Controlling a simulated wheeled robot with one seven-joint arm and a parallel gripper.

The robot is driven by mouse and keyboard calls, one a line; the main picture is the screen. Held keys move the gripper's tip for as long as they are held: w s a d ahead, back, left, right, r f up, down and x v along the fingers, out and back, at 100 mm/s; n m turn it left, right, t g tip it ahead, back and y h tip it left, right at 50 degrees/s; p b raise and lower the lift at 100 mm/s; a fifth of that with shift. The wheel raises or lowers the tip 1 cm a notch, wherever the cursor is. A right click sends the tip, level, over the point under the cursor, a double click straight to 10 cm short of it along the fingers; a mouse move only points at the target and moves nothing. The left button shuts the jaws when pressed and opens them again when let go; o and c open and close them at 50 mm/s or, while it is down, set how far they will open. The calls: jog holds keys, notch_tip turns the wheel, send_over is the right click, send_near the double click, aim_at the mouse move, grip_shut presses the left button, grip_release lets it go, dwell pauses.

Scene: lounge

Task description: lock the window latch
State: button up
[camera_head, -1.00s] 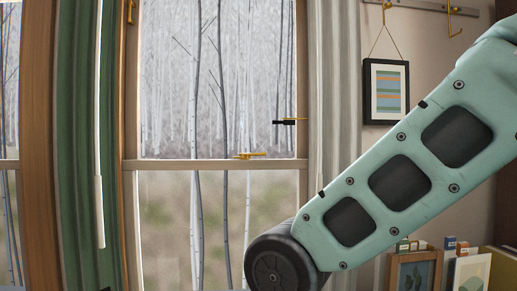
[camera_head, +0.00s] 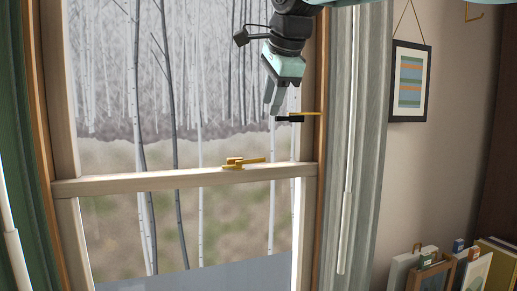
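The brass window latch (camera_head: 242,162) sits on the middle rail (camera_head: 120,184) of the sash window. Its lever points to the right along the rail. My gripper (camera_head: 274,108) hangs from the top of the view, fingers down, above and to the right of the latch and apart from it. The fingers look close together and overlap from this angle, so the gap between them is unclear. I see nothing held in them.
A brass rod with a black end (camera_head: 290,118) juts from the right window frame, close to my fingertips in the picture. A grey curtain (camera_head: 361,130) and white wand (camera_head: 346,220) hang right of the window. Framed pictures (camera_head: 445,270) stand at lower right.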

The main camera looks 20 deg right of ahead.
aim_at(256, 159)
jog(key=p+x, duration=0.3)
jog(key=x, duration=1.3)
jog(key=shift+w+f, duration=0.1)
jog(key=shift+f, duration=0.2)
grip_shut()
